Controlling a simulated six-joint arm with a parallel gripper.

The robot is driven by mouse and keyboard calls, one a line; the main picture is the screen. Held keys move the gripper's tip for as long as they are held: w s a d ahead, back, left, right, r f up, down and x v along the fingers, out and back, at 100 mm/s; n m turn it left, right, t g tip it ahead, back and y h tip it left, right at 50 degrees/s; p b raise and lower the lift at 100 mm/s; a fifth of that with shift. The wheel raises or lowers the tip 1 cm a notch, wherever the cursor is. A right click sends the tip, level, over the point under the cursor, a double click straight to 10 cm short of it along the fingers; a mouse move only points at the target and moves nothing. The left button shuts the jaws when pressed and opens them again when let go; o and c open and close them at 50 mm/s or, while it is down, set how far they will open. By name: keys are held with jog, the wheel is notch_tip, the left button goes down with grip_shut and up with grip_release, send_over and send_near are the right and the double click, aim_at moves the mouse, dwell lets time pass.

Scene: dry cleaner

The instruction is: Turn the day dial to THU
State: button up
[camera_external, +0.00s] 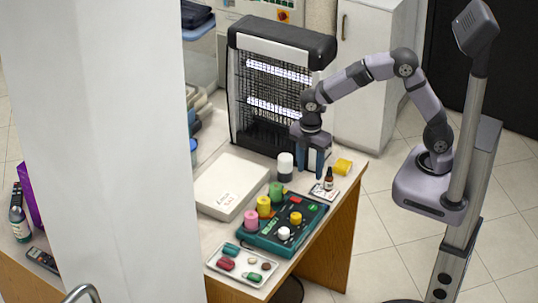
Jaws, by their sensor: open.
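A teal box (262,238) lies on the table and carries a yellow knob (295,218), a white knob (284,233) and a red part (296,200). Its markings are too small to read, so I cannot tell which knob is the day dial or where it points. My gripper (312,174) points down above the table, behind the teal box and apart from its knobs. It is open with nothing visible between the fingers.
Pink (251,220), yellow (263,206) and green (276,192) cylinders stand along the teal box's left side. Near my gripper are a white-and-dark jar (285,166), a dropper bottle (328,179) and a yellow block (342,166). A tray (212,263) lies in front; a lamp-lit black appliance (237,110) stands behind.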

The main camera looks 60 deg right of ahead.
jog(key=a+f+n, duration=0.1)
jog(key=a+n, duration=0.5)
jog(key=a, duration=0.3)
jog(key=n, duration=0.7)
send_over(284, 230)
jog(key=shift+a+f, duration=0.25)
jog(key=shift+f, duration=0.65)
jog(key=shift+d+f+p, duration=0.2)
jog(key=shift+f+p, duration=0.65)
jog(key=shift+f, duration=2.8)
jog(key=c, duration=1.1)
